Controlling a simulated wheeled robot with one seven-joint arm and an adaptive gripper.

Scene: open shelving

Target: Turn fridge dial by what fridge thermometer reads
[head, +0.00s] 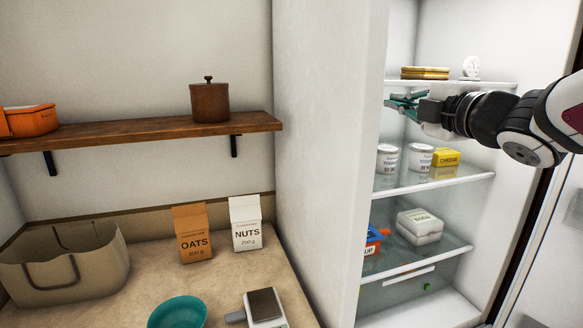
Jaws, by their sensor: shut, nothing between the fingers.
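The open fridge (495,186) stands at the right, with several shelves inside. A small round white piece (472,67) stands on the top shelf at the right. It may be the thermometer or the dial; its face is too small to read. My gripper (393,104) reaches in from the right, just below the top shelf, near the fridge's left wall. Its teal fingers are shut and empty. I cannot make out a dial for certain; the fingers and arm cover part of the fridge interior behind them.
Two white tubs (388,160) and a yellow cheese pack (446,157) stand on the shelf below my gripper. An egg box (420,226) and a blue-red pack (373,241) sit lower. The fridge's side wall (325,140) separates the counter (150,275) from its inside.

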